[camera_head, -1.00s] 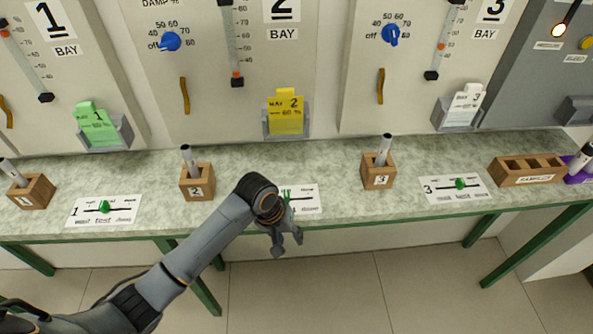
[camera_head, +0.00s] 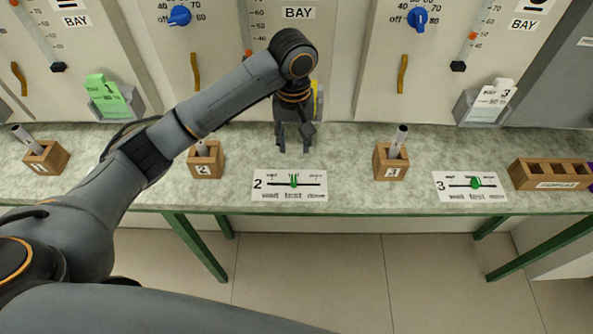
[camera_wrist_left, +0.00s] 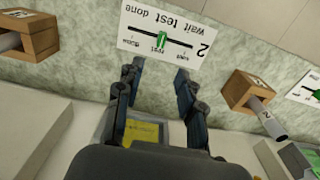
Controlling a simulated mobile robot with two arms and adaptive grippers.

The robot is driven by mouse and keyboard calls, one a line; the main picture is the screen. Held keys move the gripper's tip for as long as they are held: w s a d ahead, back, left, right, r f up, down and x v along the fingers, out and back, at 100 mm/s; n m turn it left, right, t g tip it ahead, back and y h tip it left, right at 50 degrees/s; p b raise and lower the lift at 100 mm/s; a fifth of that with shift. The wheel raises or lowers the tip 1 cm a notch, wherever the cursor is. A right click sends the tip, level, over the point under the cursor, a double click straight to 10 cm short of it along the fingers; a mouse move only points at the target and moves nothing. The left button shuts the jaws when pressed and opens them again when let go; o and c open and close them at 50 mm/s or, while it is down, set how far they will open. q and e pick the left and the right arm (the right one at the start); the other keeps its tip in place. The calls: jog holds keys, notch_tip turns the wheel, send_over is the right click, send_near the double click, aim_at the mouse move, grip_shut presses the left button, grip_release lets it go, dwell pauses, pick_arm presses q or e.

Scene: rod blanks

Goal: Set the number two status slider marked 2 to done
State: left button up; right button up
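The status slider marked 2 is a white card (camera_head: 260,195) near the front edge of the bench, with a black track and a green knob (camera_head: 294,181). The knob stands at the middle mark, test; done is at the right end. In the left wrist view the card (camera_wrist_left: 185,58) appears upside down, its green knob (camera_wrist_left: 162,41) in mid-track. My left gripper (camera_head: 294,148) is open and empty above the bench, behind the card in the head view. In the left wrist view its two fingers (camera_wrist_left: 159,72) are spread, apart from the knob. My right gripper is not in view.
Wooden block 2 (camera_head: 207,170) with a rod stands left of the card, block 3 (camera_head: 391,171) right of it. Slider card 3 (camera_head: 447,190) lies farther right.

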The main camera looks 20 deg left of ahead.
aim_at(293, 178)
pick_arm(q)
jog(key=f+p, duration=0.1)
jog(key=f, duration=0.5)
jog(key=f+p, duration=0.1)
jog(key=f, duration=0.5)
jog(key=shift+s+a+f, duration=0.1)
jog(key=shift+s, duration=0.1)
jog(key=shift+f, duration=0.65)
grip_shut()
